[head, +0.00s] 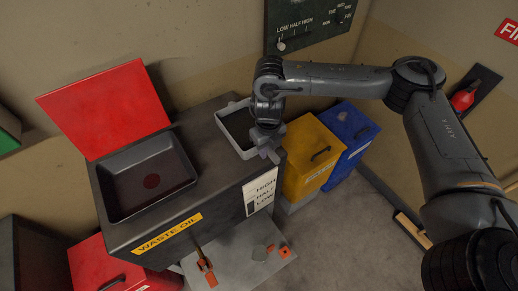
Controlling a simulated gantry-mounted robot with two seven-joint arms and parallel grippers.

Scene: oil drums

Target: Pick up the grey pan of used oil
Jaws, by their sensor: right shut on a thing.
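The grey pan (231,108) is on the right end of the dark waste oil unit's top. Its right part is hidden behind my right gripper (268,153), which is shut on the pan's near right wall. I cannot tell whether the pan rests on the top or hangs just above it. The pan's contents are partly covered by the gripper. My left gripper is not in view.
The waste oil unit (222,191) has an open red lid (104,108) and a sunken basin (128,198) with a dark red spot. Yellow (304,160) and blue (349,128) bins stand right of it. A board with a lever (312,25) hangs above.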

